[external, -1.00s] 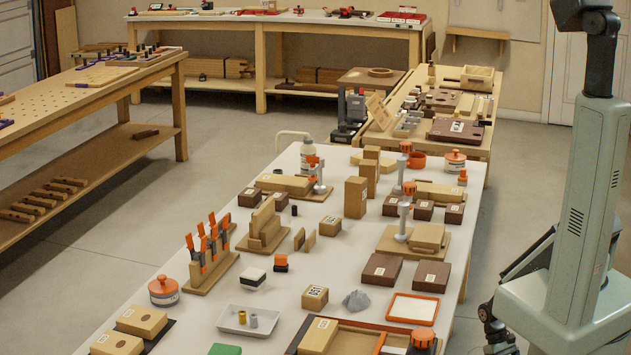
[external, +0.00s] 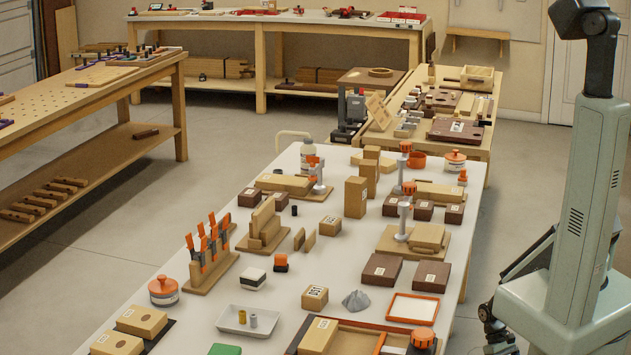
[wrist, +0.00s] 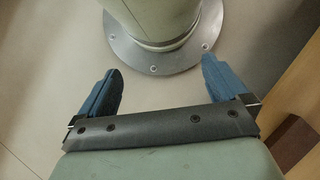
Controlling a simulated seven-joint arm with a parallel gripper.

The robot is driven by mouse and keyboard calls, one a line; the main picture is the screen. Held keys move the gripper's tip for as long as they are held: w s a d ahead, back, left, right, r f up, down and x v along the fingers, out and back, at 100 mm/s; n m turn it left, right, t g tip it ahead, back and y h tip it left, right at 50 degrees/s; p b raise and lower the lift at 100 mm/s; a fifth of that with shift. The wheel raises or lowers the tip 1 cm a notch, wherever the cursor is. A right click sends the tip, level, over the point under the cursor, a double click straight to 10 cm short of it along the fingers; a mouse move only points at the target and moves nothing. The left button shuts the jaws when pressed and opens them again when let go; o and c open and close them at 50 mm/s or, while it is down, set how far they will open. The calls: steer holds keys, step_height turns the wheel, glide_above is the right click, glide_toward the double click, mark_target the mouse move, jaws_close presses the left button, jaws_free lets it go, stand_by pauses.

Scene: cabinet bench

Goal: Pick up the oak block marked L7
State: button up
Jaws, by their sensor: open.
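Several light oak blocks with small white labels stand on the long white table: a cube-like block (external: 314,298) near the front middle, a tall block (external: 355,197), a smaller block (external: 329,226) beside it, and a flat block (external: 318,336) in the red-edged tray. The labels are too small to read, so I cannot tell which is L7. My gripper (wrist: 160,68) shows in the wrist view with its two blue fingers wide apart and nothing between them. It points at the floor and my own base, away from the oak blocks.
Dark brown blocks (external: 381,269) lie on the table's right side. An orange clamp rack (external: 209,250), a white tray (external: 247,322), a grey crumpled piece (external: 355,300) and an orange-framed tray (external: 412,307) stand around the oak blocks. Bare tabletop (external: 215,290) shows at left.

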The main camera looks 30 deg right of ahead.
steer(key=shift+c, duration=1.1)
